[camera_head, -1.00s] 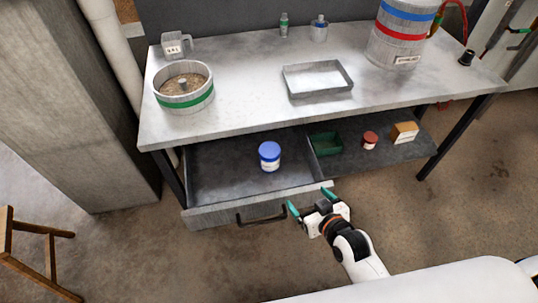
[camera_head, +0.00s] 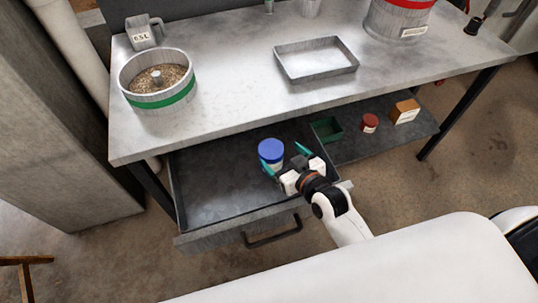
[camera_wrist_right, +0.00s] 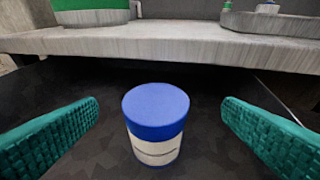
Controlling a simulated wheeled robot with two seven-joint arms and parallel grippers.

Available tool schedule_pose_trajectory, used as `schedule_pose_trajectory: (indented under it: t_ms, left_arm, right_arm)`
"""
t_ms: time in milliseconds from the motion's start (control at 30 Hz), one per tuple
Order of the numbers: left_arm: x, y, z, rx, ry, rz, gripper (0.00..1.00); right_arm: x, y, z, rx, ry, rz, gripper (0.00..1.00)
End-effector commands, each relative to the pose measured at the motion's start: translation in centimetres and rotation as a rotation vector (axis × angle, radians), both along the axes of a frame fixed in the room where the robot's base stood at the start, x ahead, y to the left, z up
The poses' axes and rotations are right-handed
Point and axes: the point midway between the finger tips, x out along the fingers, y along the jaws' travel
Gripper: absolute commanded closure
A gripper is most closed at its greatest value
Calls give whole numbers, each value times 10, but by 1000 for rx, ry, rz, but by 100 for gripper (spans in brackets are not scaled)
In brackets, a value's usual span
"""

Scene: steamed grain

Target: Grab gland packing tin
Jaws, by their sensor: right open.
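A tin with a blue lid (camera_head: 271,151) and a pale labelled body stands upright in the open drawer (camera_head: 205,190) under the table. It also shows in the right wrist view (camera_wrist_right: 156,125), centred between the two green finger pads and apart from both. My right gripper (camera_head: 286,161) is open and empty, reaching over the drawer's front with its fingertips close to the tin. In the head view the gripper hides part of the tin's lower right side. The writing on its label cannot be read. My left gripper does not show.
On the lower shelf, right of the drawer, are a green box (camera_head: 327,130), a red-lidded jar (camera_head: 369,122) and a yellow-brown box (camera_head: 404,111). The tabletop edge overhangs the drawer's back. A metal tray (camera_head: 316,72) and a grain-filled sieve (camera_head: 158,92) stand on top.

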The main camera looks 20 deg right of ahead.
Motion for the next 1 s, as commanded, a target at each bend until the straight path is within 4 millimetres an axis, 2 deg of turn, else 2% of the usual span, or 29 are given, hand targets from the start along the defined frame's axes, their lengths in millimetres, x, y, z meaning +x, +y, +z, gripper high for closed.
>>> schedule_pose_trajectory:
  t_ms: [100,200,367,600,933,1000]
  left_arm:
    - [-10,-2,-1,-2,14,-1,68]
    - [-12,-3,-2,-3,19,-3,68]
    - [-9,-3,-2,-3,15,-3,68]
    - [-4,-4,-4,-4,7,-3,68]
    - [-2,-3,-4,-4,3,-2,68]
    - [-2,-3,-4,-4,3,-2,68]
  right_arm:
    - [18,5,-6,2,0,0,10]
    - [25,7,-9,2,1,0,10]
    - [35,11,-16,2,1,0,10]
    - [65,20,-32,1,-1,0,10]
    - [71,21,-34,0,0,0,10]
    - [71,21,-34,0,0,0,22]
